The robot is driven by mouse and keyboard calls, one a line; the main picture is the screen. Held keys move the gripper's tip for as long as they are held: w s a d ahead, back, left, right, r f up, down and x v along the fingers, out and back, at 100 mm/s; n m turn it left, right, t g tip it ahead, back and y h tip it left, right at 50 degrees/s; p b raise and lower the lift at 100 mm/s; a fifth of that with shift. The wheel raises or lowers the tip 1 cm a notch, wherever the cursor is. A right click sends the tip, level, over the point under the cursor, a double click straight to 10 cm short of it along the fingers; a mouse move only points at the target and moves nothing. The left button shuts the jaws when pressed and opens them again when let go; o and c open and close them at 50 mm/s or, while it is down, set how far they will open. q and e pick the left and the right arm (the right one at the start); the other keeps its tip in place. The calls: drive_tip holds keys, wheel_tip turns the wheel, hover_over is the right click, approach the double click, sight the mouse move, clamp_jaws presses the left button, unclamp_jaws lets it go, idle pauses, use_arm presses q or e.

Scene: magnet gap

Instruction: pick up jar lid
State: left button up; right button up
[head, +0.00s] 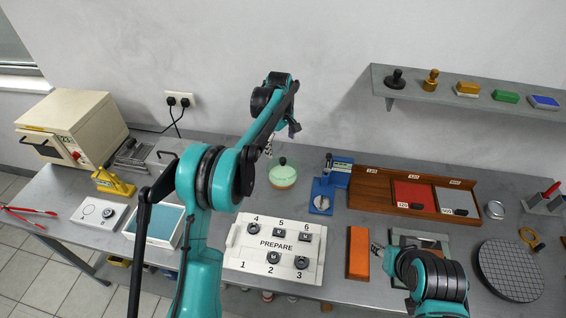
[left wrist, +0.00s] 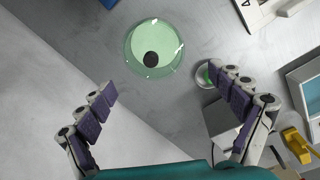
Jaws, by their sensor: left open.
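The jar lid (head: 283,162) has a dark knob and sits on top of a pale green glass jar (head: 283,178) near the back of the bench. The left wrist view shows the lid from above, a translucent green disc (left wrist: 140,45) with a black knob.
A blue stand (head: 322,196) is right of the jar. A white numbered board (head: 275,250) lies in front, and a wooden tray (head: 365,188) is further right. The orange block (head: 359,252) is near my right gripper. A wall shelf (head: 470,95) hangs at the upper right.

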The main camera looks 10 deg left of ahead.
sight(283, 160)
use_arm(q)
drive_tip(key=shift+n+g, duration=0.3)
drive_tip(key=shift+n, duration=0.3)
drive_tip(key=f, duration=0.2)
drive_tip(key=w+f, duration=0.1)
drive_tip(key=f, duration=0.1)
drive_tip(key=w+f, duration=0.1)
drive_tip(key=f, duration=0.1)
drive_tip(key=shift+d, duration=0.15)
drive_tip(key=f, duration=0.5)
drive_tip(key=shift+w+b, duration=0.35)
drive_tip(key=shift+s, duration=0.15)
clamp_jaws()
